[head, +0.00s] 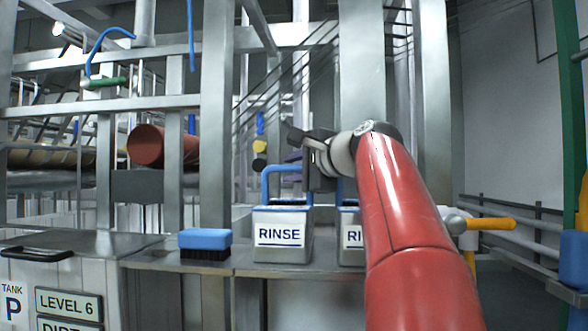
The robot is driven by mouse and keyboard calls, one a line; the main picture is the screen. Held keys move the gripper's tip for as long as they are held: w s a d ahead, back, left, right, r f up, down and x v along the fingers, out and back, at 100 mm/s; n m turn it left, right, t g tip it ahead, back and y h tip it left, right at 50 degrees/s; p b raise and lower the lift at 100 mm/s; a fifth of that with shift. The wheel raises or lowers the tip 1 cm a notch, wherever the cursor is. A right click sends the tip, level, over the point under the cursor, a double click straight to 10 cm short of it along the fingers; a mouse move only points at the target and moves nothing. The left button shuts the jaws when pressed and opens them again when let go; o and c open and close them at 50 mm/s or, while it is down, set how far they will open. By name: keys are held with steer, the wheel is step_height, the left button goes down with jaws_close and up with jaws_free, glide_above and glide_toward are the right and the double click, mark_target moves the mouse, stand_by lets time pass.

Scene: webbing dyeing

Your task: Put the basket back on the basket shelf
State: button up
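No thing in the head view is plainly marked as a basket or basket shelf. A grey metal container (283,242) with a RINSE label and a blue loop handle stands upright on a steel ledge (235,264). A second like container (350,251) stands to its right, mostly hidden behind my red arm. My gripper (299,145) is dark and points left and away, above the containers. In the picture it lies over the area just above the first blue handle. I cannot tell whether it touches anything or holds anything; its fingers are small and partly hidden.
A blue brush (205,243) with dark bristles lies on the ledge left of the containers. Tank P (50,290) with a black handle is at lower left. Steel posts and rails stand behind, with a red-brown roller (150,146). A yellow-handled bar (490,224) is at right.

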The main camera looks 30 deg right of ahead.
steer(key=shift+o, duration=0.5)
steer(key=shift+f+b, duration=0.2)
steer(key=shift+b, duration=0.15)
steer(key=v, duration=0.8)
steer(key=shift+a+r, duration=0.1)
steer(key=shift+r, duration=0.05)
